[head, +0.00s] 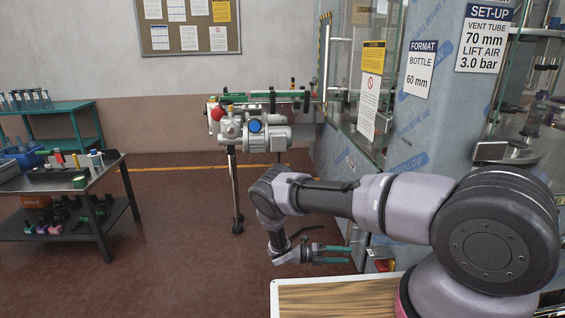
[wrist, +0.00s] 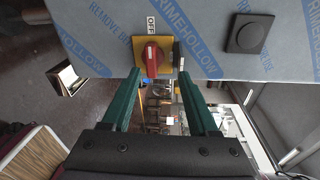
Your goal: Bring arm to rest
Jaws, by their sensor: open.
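My gripper (head: 332,254) is open and empty, at the end of my arm, low in the middle of the head view. Its two green fingers point right, toward the lower part of the film-wrapped machine (head: 415,135). In the wrist view, the fingers of my gripper (wrist: 168,100) stand apart with nothing between them. Beyond them is a red rotary switch (wrist: 151,58) on a yellow plate, with an "OFF" label above it. I cannot tell whether the fingertips touch the panel.
A wood-topped surface (head: 335,298) is below my gripper. A conveyor with a motor (head: 265,135) stands behind. A dark work table (head: 65,180) with bottles and tools is at left, a green bench (head: 50,115) behind it. The floor between is clear. A black knob (wrist: 248,35) is on the panel.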

